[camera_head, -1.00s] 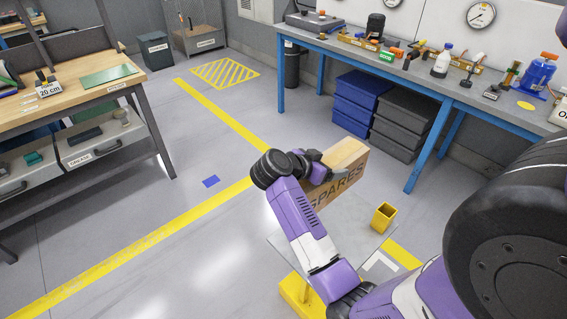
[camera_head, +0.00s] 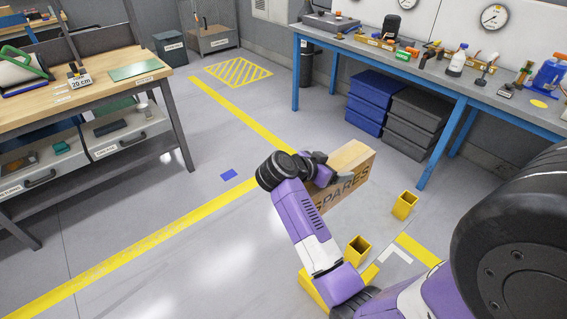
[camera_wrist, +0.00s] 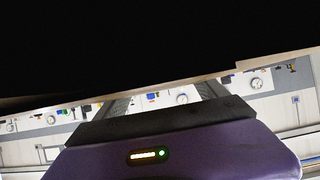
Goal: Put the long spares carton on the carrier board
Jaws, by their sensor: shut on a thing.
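The long spares carton (camera_head: 345,188), brown with dark SPARES lettering, is held out in front of me above the floor in the head view. My gripper (camera_head: 322,168) is shut on it near its left part; my own wrist hides the carton's near left end. In the wrist view the carton (camera_wrist: 150,45) is a dark mass filling the upper part, with my gripper (camera_wrist: 162,100) below it. A flat green board (camera_head: 134,70) lies on the wooden bench at left; I cannot tell whether it is the carrier board.
A blue-legged bench (camera_head: 440,85) with stacked crates (camera_head: 372,100) stands at right.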

